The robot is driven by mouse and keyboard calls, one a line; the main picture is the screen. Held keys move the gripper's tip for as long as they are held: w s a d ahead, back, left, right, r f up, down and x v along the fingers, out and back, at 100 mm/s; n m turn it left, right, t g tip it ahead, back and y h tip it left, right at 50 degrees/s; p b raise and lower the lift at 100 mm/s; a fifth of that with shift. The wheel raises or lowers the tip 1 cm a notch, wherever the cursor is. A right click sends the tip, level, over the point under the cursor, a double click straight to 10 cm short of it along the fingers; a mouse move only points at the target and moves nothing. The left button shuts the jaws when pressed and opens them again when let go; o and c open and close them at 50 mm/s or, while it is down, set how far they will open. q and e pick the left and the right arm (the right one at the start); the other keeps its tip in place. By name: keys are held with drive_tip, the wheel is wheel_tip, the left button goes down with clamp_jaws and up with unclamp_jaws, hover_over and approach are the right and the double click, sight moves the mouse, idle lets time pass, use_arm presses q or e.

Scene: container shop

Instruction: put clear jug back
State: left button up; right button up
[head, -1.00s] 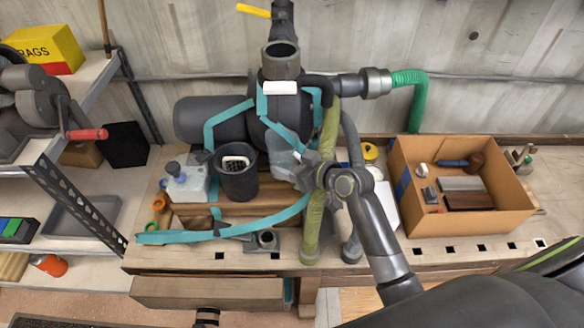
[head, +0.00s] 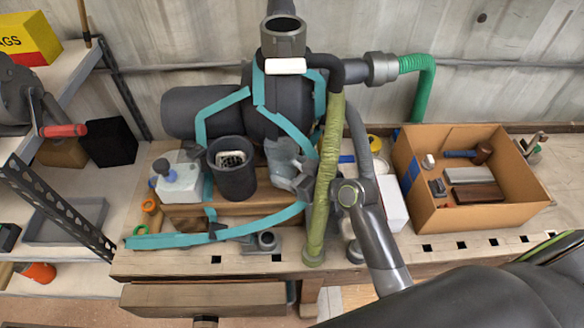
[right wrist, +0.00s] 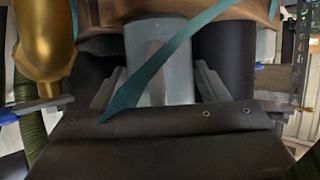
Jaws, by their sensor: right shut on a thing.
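The clear jug (head: 281,153) is a translucent grey-blue vessel beside the black cup (head: 232,178), in front of the dark machine drum. My right gripper (head: 292,180) is shut on the jug. In the right wrist view the jug (right wrist: 168,65) stands between the two fingers (right wrist: 158,88), with a teal strap crossing in front of it. Whether the jug's base touches the wooden block (head: 188,217) below is hidden. The olive-green hose (head: 322,190) crosses in front of my right wrist. My left gripper is not in view.
A teal strap (head: 180,239) loops along the bench front. A cardboard box (head: 470,216) with tools and blocks stands at the right, a white box (head: 391,203) beside it. Hoses crowd the arm.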

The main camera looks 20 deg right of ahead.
drive_tip(key=shift+s+r, duration=0.15)
drive_tip(key=shift+s, duration=0.05)
drive_tip(key=shift+s+d+f, duration=0.1)
drive_tip(key=shift+s+f, duration=0.1)
drive_tip(key=shift+f, duration=0.05)
drive_tip(key=o, duration=0.8)
drive_tip(key=shift+w, duration=0.1)
drive_tip(key=shift+o, duration=1.4)
drive_tip(key=shift+r, duration=0.45)
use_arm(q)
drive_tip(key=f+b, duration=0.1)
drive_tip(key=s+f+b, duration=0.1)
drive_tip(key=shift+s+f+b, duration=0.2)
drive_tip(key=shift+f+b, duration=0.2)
use_arm(e)
drive_tip(key=v, duration=1.1)
drive_tip(key=shift+s+d, duration=0.25)
drive_tip(key=shift+s, duration=0.15)
